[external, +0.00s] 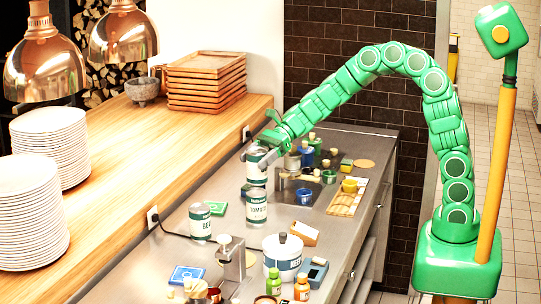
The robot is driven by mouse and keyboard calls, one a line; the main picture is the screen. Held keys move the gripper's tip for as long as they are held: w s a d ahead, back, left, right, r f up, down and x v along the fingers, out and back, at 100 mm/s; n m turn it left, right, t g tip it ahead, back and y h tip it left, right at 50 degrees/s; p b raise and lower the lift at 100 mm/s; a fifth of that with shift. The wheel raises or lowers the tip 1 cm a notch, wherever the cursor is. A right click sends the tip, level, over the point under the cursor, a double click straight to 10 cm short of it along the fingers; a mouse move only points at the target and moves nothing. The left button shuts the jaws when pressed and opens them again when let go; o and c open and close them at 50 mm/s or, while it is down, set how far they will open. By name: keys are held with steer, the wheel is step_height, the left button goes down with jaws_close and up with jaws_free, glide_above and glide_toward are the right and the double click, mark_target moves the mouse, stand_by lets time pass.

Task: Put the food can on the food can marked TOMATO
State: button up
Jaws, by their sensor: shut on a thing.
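My gripper (262,150) is shut on a white and green food can (256,170) and holds it upright. The food can marked TOMATO (257,210) stands upright on the steel counter, below the held can in the picture. The held can's lower end looks close to the TOMATO can's top; I cannot tell whether they touch or are exactly aligned. Another food can (200,223), with lettering starting "BEA", stands to the left of the TOMATO can. The held can's label is too small and partly covered to read.
A white lidded pot (283,258), a metal device (231,262) and small bottles (302,288) stand in front. Jars, a blue cup (304,197) and a wooden board (345,203) lie to the right. A wooden shelf (125,160) with plates and trays runs along the left.

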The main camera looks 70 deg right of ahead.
mark_target(248, 174)
steer(key=shift+w+f, duration=0.15)
steer(key=shift+f, duration=1.45)
steer(key=shift+f, duration=0.15)
steer(key=o, duration=1.4)
steer(key=shift+d+r, duration=0.2)
steer(key=shift+r, duration=0.05)
steer(key=v, duration=1.1)
steer(key=shift+s+d, duration=0.15)
steer(key=shift+s, duration=0.15)
